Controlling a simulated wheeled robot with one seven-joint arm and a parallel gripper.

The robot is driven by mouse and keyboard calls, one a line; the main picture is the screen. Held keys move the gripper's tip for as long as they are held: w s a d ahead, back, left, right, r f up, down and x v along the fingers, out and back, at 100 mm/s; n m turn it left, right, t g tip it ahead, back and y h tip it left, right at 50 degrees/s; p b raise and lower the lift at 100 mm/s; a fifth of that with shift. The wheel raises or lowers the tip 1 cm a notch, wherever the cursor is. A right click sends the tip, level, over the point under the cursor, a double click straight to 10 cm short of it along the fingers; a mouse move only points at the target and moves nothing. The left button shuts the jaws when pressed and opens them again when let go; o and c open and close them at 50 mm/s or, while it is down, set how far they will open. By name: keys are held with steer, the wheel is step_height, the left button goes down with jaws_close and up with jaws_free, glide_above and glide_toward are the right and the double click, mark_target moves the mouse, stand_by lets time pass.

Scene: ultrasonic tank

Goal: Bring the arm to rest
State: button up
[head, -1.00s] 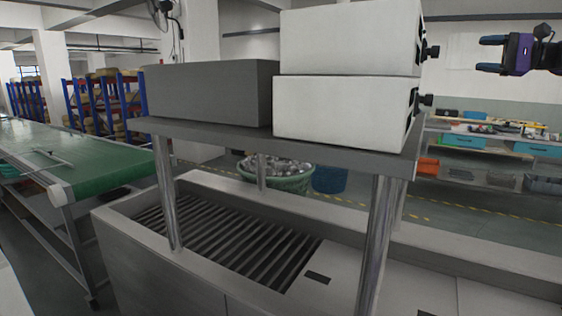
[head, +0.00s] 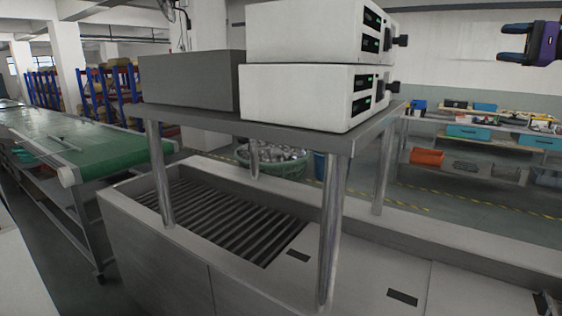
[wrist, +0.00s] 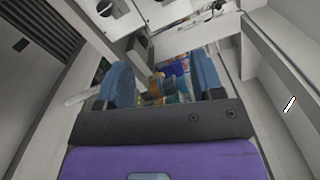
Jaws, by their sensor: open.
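My gripper (head: 507,42) is raised at the upper right edge of the head view, with its fingers pointing left. Its purple body is partly cut off by the frame edge. In the wrist view its two blue-padded fingers (wrist: 163,80) stand apart with nothing held between them. It is well to the right of the stacked white instrument boxes (head: 305,95) and apart from them.
The ultrasonic tank (head: 150,240) with a slatted basin stands in front, under a metal shelf (head: 290,138) on posts. A grey box (head: 190,80) sits on the shelf. A green conveyor (head: 80,140) is left, a green basket (head: 270,165) behind, a workbench (head: 480,145) back right.

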steer(key=s+a+f+n+g+h, duration=0.1)
steer(key=s+a+f+g+h, duration=0.2)
steer(key=a, duration=0.5)
steer(key=s+a+f+n+h, duration=0.1)
steer(key=s+a+f+h, duration=0.15)
steer(key=s+a, duration=0.45)
steer(key=s+a+f+n+g+h, duration=0.15)
steer(key=a+f, duration=0.25)
steer(key=a, duration=0.6)
steer(key=s+f+n+h, duration=0.2)
steer(key=s+f, duration=0.3)
steer(key=s, duration=0.4)
steer(key=s+a+f+n+h, duration=0.1)
steer(key=s+f+n+h, duration=0.1)
steer(key=s+f, duration=0.3)
steer(key=s+a+f+n+h, duration=0.1)
steer(key=s+f+h, duration=0.3)
steer(key=s, duration=0.9)
steer(key=shift+s+f+n, duration=0.35)
steer(key=shift+f+n, duration=0.3)
